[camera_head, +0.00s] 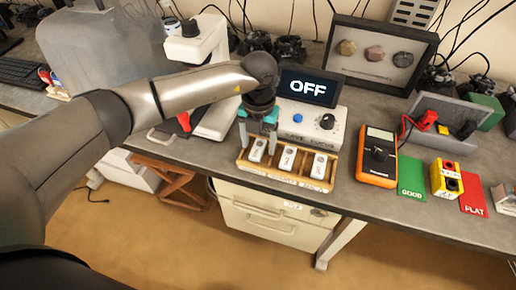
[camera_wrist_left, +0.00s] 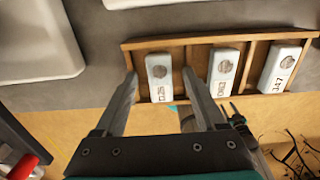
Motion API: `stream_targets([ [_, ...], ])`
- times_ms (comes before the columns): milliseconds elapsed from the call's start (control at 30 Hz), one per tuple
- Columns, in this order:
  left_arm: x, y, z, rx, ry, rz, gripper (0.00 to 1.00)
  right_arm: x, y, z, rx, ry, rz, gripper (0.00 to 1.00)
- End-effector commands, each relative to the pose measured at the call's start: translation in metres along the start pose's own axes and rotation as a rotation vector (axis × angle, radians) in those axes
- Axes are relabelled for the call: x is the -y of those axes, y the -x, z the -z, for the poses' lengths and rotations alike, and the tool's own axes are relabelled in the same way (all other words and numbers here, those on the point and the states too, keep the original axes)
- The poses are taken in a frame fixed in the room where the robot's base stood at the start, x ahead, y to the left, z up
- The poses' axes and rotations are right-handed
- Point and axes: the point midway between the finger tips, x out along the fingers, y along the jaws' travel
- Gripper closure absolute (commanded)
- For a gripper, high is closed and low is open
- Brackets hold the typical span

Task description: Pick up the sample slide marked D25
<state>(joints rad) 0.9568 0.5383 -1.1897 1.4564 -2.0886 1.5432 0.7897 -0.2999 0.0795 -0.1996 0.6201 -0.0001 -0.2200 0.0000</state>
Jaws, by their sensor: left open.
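A wooden rack (camera_head: 285,182) on the bench holds three white slides side by side; it also shows in the left wrist view (camera_wrist_left: 205,40). The leftmost slide (camera_head: 258,151) appears marked D25 in the left wrist view (camera_wrist_left: 158,79). The middle slide (camera_wrist_left: 223,72) and the right slide (camera_wrist_left: 280,69) carry other marks, hard to read. My left gripper (camera_head: 257,143) is open over the left end of the rack. In the left wrist view its fingertips (camera_wrist_left: 160,74) appear on either side of the D25 slide. I cannot tell whether they touch it. My right gripper is not in view.
A box with an OFF display (camera_head: 308,88) stands right behind the rack. A white microscope (camera_head: 205,45) is to the left. An orange multimeter (camera_head: 377,155) and a green GOOD card (camera_head: 411,178) lie to the right. The bench's front edge is close before the rack.

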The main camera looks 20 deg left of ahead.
Motion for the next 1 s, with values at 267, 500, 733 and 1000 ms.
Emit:
stream_targets([
  [267, 0.0003, 0.0005, 0.0001, 0.000, 0.000, 0.000, 0.48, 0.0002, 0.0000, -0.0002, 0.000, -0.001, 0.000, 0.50],
  [500, 0.0003, 0.0007, 0.0001, 0.000, -0.001, 0.000, 0.75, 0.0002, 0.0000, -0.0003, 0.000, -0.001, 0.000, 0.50],
  [733, 0.0003, 0.0007, 0.0001, 0.000, 0.000, 0.000, 1.00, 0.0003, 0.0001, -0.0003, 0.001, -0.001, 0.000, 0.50],
  [1000, 0.0003, 0.0008, 0.0000, 0.000, 0.000, 0.000, 1.00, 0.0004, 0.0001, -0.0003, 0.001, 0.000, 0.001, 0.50],
])
